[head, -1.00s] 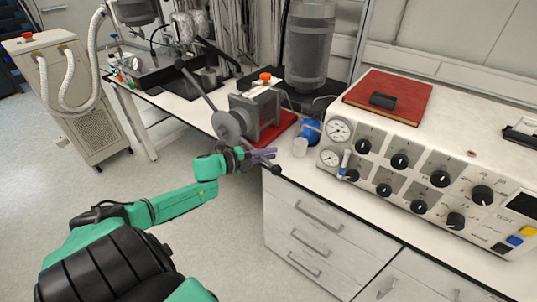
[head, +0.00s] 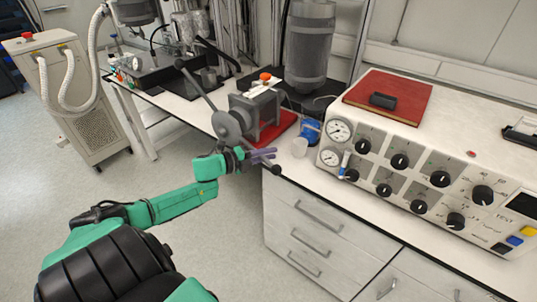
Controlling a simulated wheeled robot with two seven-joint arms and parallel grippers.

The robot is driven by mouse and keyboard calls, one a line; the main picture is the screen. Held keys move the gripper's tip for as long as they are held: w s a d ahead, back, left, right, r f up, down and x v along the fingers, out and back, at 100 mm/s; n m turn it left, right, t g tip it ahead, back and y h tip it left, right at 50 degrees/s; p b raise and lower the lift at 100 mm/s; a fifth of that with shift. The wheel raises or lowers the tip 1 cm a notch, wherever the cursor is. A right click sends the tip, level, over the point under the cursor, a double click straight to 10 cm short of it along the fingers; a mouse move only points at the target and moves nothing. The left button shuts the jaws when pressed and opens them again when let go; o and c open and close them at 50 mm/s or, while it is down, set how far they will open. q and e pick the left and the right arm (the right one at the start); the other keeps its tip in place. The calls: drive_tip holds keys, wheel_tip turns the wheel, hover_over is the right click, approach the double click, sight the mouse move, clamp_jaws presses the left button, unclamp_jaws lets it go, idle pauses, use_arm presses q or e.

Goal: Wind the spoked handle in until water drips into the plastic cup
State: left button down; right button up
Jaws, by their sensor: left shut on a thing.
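The spoked handle (head: 226,125) is a grey hub with long rods ending in dark knobs, on the front of a grey pump block (head: 258,104) on a red base. One rod points up and left, another down and right. My left gripper (head: 262,155) is shut on the lower right spoke, near its knob (head: 276,169). The small translucent plastic cup (head: 299,148) stands on the bench just right of the gripper, beside a blue part (head: 310,130). I cannot make out any water in it. My right gripper is out of view.
A control panel (head: 420,165) with gauges and knobs stands right of the cup, with a red book (head: 390,95) on top. A dark cylinder (head: 309,45) rises behind the pump. Drawers (head: 315,235) are below the bench edge. Open floor lies left.

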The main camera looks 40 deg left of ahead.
use_arm(q)
wheel_tip(320, 180, down, 9)
drive_tip(key=a+m+g+y+b, duration=0.1)
drive_tip(key=a+m+y+b, duration=0.1)
drive_tip(key=b, duration=0.3)
drive_tip(key=shift+a+m, duration=0.15)
drive_tip(key=shift+m, duration=0.75)
drive_tip(key=shift+s, duration=0.1)
drive_tip(key=c, duration=0.8)
unclamp_jaws()
drive_tip(key=shift+r, duration=0.15)
drive_tip(key=p+v, duration=0.2)
drive_tip(key=v, duration=1.2)
drive_tip(key=shift+s, duration=0.25)
